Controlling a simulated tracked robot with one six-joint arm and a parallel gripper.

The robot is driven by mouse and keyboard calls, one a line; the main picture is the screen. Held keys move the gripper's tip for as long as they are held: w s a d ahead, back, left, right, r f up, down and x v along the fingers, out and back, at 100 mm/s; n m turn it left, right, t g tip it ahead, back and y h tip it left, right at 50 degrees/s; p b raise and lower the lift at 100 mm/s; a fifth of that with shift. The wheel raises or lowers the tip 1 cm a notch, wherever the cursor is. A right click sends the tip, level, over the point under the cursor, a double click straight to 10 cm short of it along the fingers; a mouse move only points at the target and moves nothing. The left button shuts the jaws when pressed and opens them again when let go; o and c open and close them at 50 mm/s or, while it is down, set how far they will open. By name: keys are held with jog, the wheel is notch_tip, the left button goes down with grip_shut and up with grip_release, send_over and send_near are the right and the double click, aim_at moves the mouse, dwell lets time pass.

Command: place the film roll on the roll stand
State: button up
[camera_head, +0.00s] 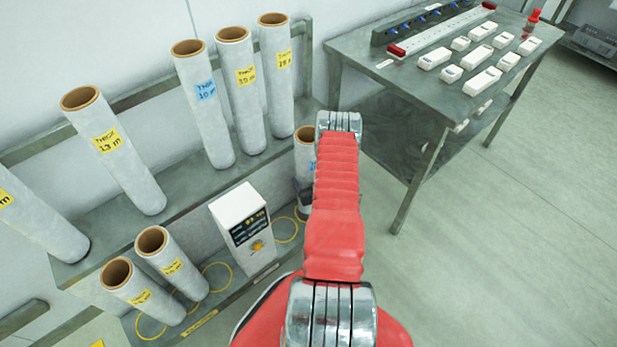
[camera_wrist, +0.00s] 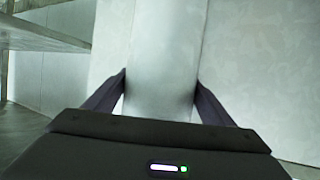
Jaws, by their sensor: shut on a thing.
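My gripper (camera_wrist: 160,82) is shut around a pale film roll (camera_wrist: 163,45), with one dark finger on each side. In the head view my red arm hides most of the gripper. A film roll (camera_head: 304,150) with a brown core and part of a blue label shows just left of the arm, upright above the right end of the low shelf; it appears to be the held one. The grey roll stand (camera_head: 205,328) has yellow rings on its low shelf. An empty ring (camera_head: 297,231) lies near this roll's base. I cannot tell whether the base touches the shelf.
A white box (camera_head: 240,220) with a dark panel stands left of the held roll. Two short rolls (camera_head: 130,287) (camera_head: 172,262) stand at the shelf's left. Several taller labelled rolls (camera_head: 203,105) lean on the rack behind. A metal table (camera_head: 400,75) with white devices stands at right; open floor lies in front.

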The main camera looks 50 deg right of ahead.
jog(key=shift+r, duration=0.1)
jog(key=shift+f, duration=2.2)
jog(key=o, duration=2.1)
jog(key=shift+f, duration=0.1)
jog(key=v, duration=1.2)
jog(key=shift+a, duration=0.1)
